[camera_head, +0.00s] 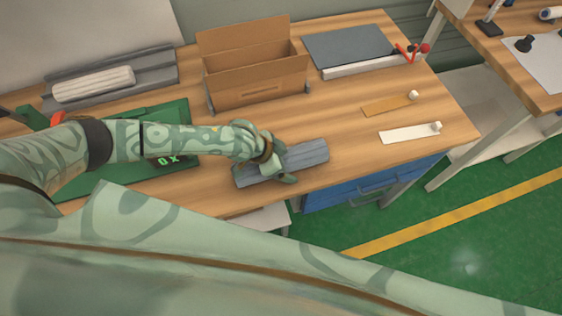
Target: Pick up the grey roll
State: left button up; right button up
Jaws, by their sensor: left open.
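The grey roll (309,154) is a long, ribbed grey piece lying on the wooden table near its front edge, slanting up to the right. My left gripper (278,171) comes in from the left and is over the middle of the roll. Its jaws are open, with a finger showing at the roll's front side. The gripper hides the roll's middle part, and I cannot tell whether the fingers touch it. My right gripper is not in view.
Behind the roll stands an open cardboard box (256,88). A white ribbed roll (94,84) lies in a grey tray (152,62) at the back left. A green board (121,198) lies under my left arm. Two flat strips lie to the right, with bare tabletop between.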

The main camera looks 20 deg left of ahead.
pick_arm(q)
jog(key=c, duration=1.3)
jog(key=shift+r, duration=0.1)
